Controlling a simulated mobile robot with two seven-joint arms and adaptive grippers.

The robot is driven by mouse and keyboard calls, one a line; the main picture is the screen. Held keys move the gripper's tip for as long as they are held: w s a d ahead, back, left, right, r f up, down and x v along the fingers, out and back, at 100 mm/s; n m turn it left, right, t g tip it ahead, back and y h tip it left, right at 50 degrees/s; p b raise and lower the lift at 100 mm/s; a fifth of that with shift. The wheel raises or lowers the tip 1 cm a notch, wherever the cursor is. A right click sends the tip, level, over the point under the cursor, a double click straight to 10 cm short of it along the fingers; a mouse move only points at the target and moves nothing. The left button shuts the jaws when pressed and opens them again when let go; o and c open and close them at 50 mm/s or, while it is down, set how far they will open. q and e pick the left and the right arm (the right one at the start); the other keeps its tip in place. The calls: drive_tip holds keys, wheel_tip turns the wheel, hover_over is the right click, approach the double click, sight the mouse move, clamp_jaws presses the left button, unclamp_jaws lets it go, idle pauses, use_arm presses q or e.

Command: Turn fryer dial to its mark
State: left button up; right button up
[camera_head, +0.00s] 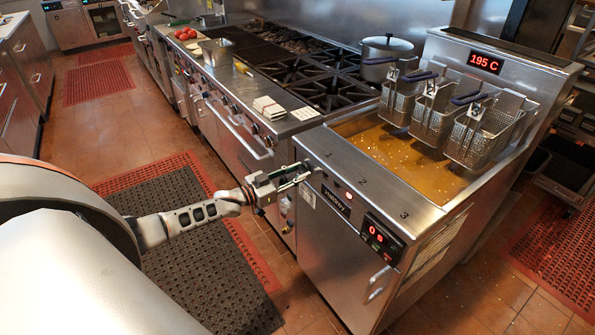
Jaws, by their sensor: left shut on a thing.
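The steel fryer (345,260) stands right of centre, with oil (385,148) in its vat. My left arm comes in from the left. My left gripper (300,176) is at the upper left of the fryer's front panel, shut on the fryer dial. The gripper's fingers hide the dial, and I cannot make out its mark. A small lit red light (348,195) is on the panel to the right of the gripper. A red temperature display (486,63) on the fryer's back reads 195 C. My right gripper is not in view.
Several wire baskets (480,135) hang over the oil. A timer panel (383,239) is on the fryer's front right. A door handle (377,285) juts out below it. The burner range (320,80) with a pot (388,55) stands beyond. Mats (190,240) cover the floor in front.

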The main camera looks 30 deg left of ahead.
use_arm(q)
drive_tip(key=n+p, duration=0.1)
drive_tip(key=n, duration=0.4)
drive_tip(key=shift+n, duration=0.3)
drive_tip(key=n, duration=0.4)
drive_tip(key=n+p, duration=0.1)
drive_tip(key=n, duration=0.3)
drive_tip(key=shift+d+r, duration=0.15)
drive_tip(key=n, duration=0.3)
drive_tip(key=shift+n, duration=1.3)
drive_tip(key=o, duration=1)
drive_tip(key=shift+o, duration=0.4)
